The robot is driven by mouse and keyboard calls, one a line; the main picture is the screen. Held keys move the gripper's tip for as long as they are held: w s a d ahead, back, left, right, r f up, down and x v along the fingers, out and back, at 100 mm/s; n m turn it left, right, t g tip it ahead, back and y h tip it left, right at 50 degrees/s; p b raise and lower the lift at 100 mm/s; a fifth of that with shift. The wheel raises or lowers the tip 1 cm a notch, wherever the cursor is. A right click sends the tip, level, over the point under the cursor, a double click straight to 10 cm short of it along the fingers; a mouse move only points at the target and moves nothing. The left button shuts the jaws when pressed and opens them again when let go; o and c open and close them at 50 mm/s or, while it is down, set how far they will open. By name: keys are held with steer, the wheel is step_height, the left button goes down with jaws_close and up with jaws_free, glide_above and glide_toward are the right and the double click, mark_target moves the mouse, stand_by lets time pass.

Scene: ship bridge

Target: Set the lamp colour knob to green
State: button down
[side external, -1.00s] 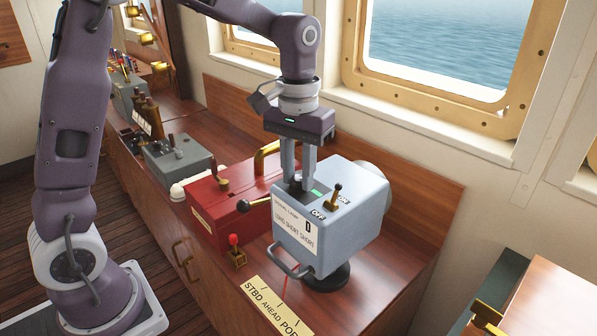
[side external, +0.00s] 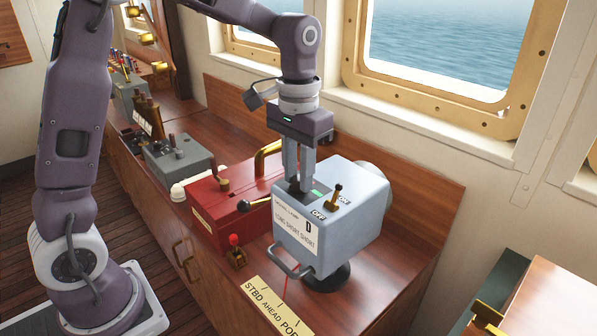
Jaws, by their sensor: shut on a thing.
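The signal lamp is a pale blue-grey box (side external: 345,228) on a round black base, with a white label on its front. My gripper (side external: 299,186) points straight down at the left part of the lamp's top. Its fingers are close together and shut on the colour knob, which they hide. A small green patch (side external: 317,192) shows on the lamp top just right of the fingertips. I cannot read the knob's pointer.
A brass toggle lever (side external: 334,195) stands on the lamp top between ON and OFF marks. A red box (side external: 215,217) with a black-knobbed lever is left of the lamp. A red-knobbed lever (side external: 234,243) and a STBD AHEAD PORT plate (side external: 272,303) are in front. The window wall is behind.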

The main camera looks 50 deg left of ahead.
mark_target(298, 179)
steer(key=c, duration=1.1)
jaws_free()
steer(key=shift+c, duration=0.2)
step_height(298, 179, up, 7)
steer(key=shift+f, duration=0.1)
steer(key=shift+r, duration=0.2)
steer(key=s+f+t, duration=0.1)
steer(key=s+t, duration=0.4)
steer(key=s, duration=1.6)
steer(key=shift+s+f+m+t, duration=0.3)
steer(key=shift+s, duration=0.1)
